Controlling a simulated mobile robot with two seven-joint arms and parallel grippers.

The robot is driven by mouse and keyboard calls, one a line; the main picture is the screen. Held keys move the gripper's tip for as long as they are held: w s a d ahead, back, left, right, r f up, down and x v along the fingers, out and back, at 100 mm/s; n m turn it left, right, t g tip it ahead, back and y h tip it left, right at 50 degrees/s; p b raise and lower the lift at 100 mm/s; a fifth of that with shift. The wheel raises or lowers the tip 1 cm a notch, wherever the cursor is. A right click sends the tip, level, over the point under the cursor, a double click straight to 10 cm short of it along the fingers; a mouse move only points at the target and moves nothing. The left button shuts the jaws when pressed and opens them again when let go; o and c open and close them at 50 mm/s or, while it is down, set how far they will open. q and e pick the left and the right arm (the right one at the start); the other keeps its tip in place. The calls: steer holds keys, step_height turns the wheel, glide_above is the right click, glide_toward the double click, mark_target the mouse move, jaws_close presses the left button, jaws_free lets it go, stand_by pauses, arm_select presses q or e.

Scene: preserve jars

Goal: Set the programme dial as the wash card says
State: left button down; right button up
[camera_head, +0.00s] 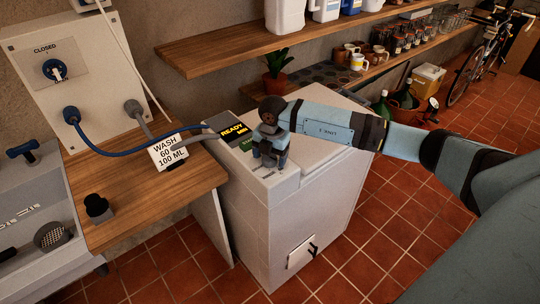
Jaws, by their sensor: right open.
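The wash card (168,151) stands on the wooden counter and reads WASH, 60, 100 ML. The white machine (250,213) stands right of the counter. Its display (229,129) is lit yellow on black; I read READY and MIN. My right gripper (269,163) is over the machine's top, beside the display, pointing down and open. The programme dial cannot be made out; my gripper and wrist cover that part of the top. Whether the fingers touch anything there is not clear. My left gripper is out of view.
A small green part (246,144) sits by the display. A wall panel (60,100) marked CLOSED has a blue valve knob (55,69) and hoses. A black knob-like object (98,207) sits on the counter (135,207). A potted plant (275,75) stands behind the machine, under a shelf.

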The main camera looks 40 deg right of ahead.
mark_target(272, 157)
step_height(272, 157, up, 14)
steer(key=shift+s+d+b, duration=0.2)
steer(key=shift+s+b, duration=0.15)
steer(key=shift+b, duration=0.1)
steer(key=shift+f, duration=0.15)
steer(key=s+a+f+n+g+y+p, duration=0.1)
steer(key=s+a+f+n+y, duration=0.2)
steer(key=a, duration=0.4)
steer(key=s+a+f+n+g+y+p, duration=0.15)
steer(key=a+y, duration=0.25)
steer(key=a, duration=0.4)
steer(key=s+a+r+m+t+y+p, duration=0.35)
steer(key=s+a+m+t+y, duration=0.2)
steer(key=a+y, duration=0.6)
steer(key=s+d+f+m+t+h+p, duration=0.2)
steer(key=s+d+f+m+t+h, duration=0.1)
steer(key=s+f+m+h, duration=0.5)
steer(key=s+d+f+m+t+h+p, duration=0.2)
steer(key=s+d+f+m+t+h, duration=0.2)
steer(key=f+m, duration=0.7)
steer(key=s+d+m+h, duration=0.1)
steer(key=s+d+h, duration=0.1)
steer(key=s+h, duration=0.1)
steer(key=shift+s+f+h, duration=0.15)
steer(key=shift+s+h, duration=0.2)
steer(key=shift+s, duration=0.35)
